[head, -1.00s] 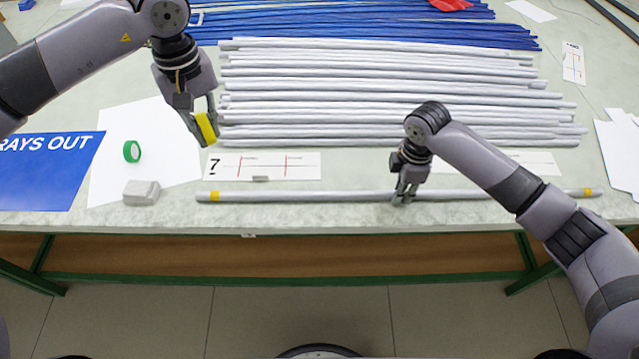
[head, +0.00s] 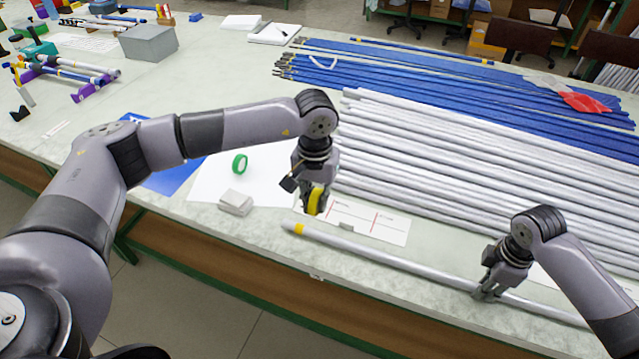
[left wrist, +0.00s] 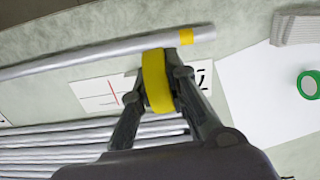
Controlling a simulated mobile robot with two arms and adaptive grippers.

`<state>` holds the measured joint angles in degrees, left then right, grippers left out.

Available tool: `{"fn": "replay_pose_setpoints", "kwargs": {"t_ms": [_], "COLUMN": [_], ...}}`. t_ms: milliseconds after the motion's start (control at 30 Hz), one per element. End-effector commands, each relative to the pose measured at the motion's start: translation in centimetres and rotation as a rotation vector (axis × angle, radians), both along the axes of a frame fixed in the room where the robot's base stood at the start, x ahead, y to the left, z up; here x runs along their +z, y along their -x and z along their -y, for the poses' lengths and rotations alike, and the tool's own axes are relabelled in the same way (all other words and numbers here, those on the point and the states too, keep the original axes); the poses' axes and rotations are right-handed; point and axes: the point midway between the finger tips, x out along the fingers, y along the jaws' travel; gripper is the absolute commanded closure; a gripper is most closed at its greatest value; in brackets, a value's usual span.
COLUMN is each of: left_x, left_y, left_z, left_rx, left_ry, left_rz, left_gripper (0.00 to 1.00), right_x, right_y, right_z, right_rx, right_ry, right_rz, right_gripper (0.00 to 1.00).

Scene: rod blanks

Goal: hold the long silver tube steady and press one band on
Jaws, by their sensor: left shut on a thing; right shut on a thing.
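The long silver tube (head: 400,260) lies along the table's front edge, with a yellow band (head: 299,229) at its left end. My right gripper (head: 486,293) is shut on the tube, well right of that end. My left gripper (head: 314,208) is shut on a yellow tape roll (head: 316,200), held above the table just behind the tube's banded end. In the left wrist view the tape roll (left wrist: 157,80) sits between the fingers, and the tube (left wrist: 100,62) with its yellow band (left wrist: 186,37) passes close by, apart from the roll.
A white marked card (head: 375,222) lies behind the tube. Many silver tubes (head: 430,150) and blue rods (head: 450,75) lie further back. A grey box (head: 148,42) stands far left.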

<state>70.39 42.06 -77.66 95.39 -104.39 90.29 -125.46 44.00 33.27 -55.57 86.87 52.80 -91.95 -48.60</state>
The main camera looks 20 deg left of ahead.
Motion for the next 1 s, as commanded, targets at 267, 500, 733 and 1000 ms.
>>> {"fn": "replay_pose_setpoints", "kwargs": {"t_ms": [267, 500, 733, 1000], "left_x": [-2.2, -4.5, -6.2, -6.9], "left_y": [0.1, 0.2, 0.1, 0.1], "left_z": [0.0, 0.0, 0.0, 0.0], "left_rx": [-0.055, -0.054, -0.054, -0.053], "left_ry": [0.0, 0.0, 0.0, -0.001], "left_rz": [0.0, -0.001, 0.0, 0.001], "left_gripper": [1.0, 1.0, 1.0, 1.0], "right_x": [0.0, 0.0, 0.0, 0.0], "right_y": [0.0, 0.0, 0.0, 0.0], "right_z": [0.0, 0.0, 0.0, 0.0], "right_rx": [0.0, 0.0, 0.0, 0.0], "right_ry": [0.0, 0.0, 0.0, 0.0], "right_rz": [0.0, 0.0, 0.0, 0.0], "right_gripper": [1.0, 1.0, 1.0, 1.0]}}
